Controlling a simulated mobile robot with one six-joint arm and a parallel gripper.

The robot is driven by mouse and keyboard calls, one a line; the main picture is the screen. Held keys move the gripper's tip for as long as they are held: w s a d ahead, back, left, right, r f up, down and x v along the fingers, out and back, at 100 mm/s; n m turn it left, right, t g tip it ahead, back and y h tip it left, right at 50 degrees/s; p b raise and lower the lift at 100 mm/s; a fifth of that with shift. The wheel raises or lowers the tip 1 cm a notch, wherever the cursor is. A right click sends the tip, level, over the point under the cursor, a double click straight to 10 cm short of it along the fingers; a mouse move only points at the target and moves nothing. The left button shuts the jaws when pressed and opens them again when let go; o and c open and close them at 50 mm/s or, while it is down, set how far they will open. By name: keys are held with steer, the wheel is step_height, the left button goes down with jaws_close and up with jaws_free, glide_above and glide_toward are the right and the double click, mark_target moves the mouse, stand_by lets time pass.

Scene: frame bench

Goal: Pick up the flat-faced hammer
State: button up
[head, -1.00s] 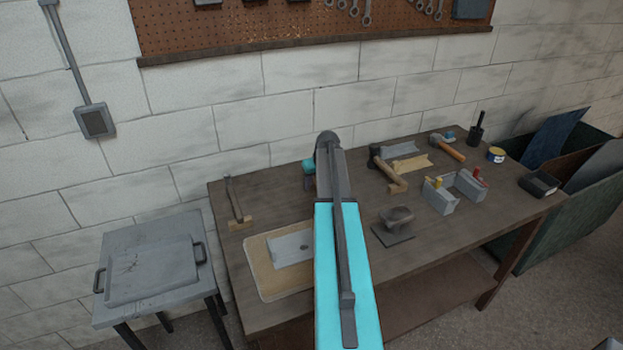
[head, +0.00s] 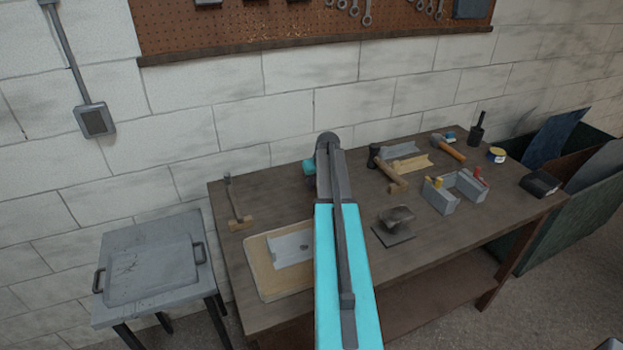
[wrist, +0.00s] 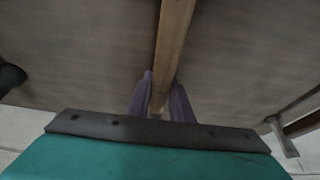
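In the wrist view a wooden handle (wrist: 174,40) runs from the top edge down between the two purple fingers of my gripper (wrist: 163,92). The fingers stand close on both sides of the handle; I cannot tell whether both touch it. The tool's head is hidden below my gripper, so its face does not show. In the head view my own arm hides my gripper and this tool. Other hammers lie in the head view: a black-headed one (head: 398,180) right of my arm, one with a wooden handle (head: 448,148) farther right, and a thin-handled tool (head: 235,205) at left.
The workbench (head: 460,215) also bears a board with a grey plate (head: 270,275), a dark block on a base (head: 396,222), grey blocks (head: 442,196) and a blue-yellow tin (head: 496,155). The brick wall (head: 230,100) stands close behind. A side table (head: 150,225) stands left.

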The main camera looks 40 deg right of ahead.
jaws_close()
steer(key=shift+r, duration=0.25)
steer(key=shift+r+p, duration=0.15)
steer(key=shift+p, duration=0.15)
steer(key=shift+r+b, duration=1.95)
steer(key=shift+r, duration=2.95)
